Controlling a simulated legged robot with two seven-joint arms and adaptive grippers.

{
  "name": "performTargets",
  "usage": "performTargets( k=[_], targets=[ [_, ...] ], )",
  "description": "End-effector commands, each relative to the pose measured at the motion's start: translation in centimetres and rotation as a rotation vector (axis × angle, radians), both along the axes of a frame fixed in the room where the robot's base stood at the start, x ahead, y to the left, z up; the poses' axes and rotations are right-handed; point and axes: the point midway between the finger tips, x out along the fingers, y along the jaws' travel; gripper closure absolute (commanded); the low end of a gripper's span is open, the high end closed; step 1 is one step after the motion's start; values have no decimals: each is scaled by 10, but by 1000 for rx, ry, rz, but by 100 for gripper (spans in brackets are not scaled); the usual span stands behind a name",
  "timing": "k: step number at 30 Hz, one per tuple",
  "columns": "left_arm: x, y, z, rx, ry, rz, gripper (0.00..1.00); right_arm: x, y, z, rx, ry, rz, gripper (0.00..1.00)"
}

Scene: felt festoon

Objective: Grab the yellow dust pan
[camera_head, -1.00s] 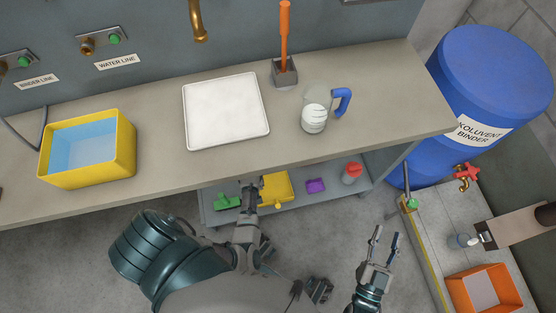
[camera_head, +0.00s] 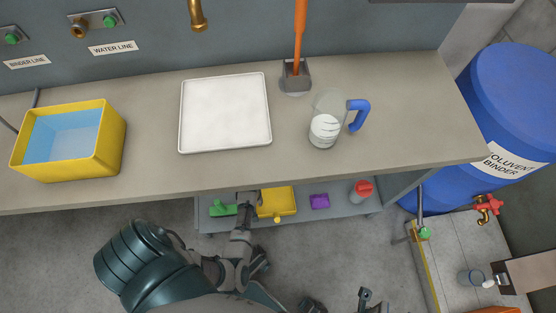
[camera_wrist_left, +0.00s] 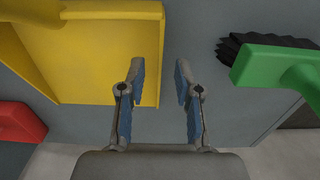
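The yellow dust pan (camera_head: 277,201) lies on the grey lower shelf under the bench. In the left wrist view the dust pan (camera_wrist_left: 100,50) fills the upper left, with its raised rim at the top. My left gripper (camera_head: 247,198) is at the shelf, just left of the pan. In the wrist view the left gripper (camera_wrist_left: 160,85) is open and empty, with one finger overlapping the pan's edge in the picture; I cannot tell whether they touch. My right gripper (camera_head: 374,295) is at the bottom edge of the head view, partly cut off, its fingertips apart.
A green brush (camera_wrist_left: 275,70) with dark bristles lies right of the left fingers. A purple item (camera_head: 320,201) and a red-topped container (camera_head: 361,190) share the lower shelf (camera_head: 345,209). The bench top (camera_head: 400,120) overhangs the shelf.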

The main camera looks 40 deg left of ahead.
Motion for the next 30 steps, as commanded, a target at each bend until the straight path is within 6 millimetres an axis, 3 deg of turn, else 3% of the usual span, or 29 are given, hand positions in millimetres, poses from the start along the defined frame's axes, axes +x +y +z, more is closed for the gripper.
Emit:
performTargets(
  k=[1, 3, 12, 16, 30],
  targets=[
    [-5, -1, -18, -2, 13, 0, 67, 7, 0, -11, -1, 9, 0, 60],
    [-4, -1, -23, -1, 8, 0, 67, 11, 0, -11, -3, 5, 0, 60],
    [-1, -1, -21, -1, 1, -1, 67, 12, 0, -8, -4, 2, 0, 60],
    [-1, -1, -21, -1, 1, -1, 99, 15, 1, -9, -6, 4, 1, 60],
    [0, -1, -18, -1, -1, -1, 100, 14, 1, -5, -5, -1, 1, 60]
  ],
)
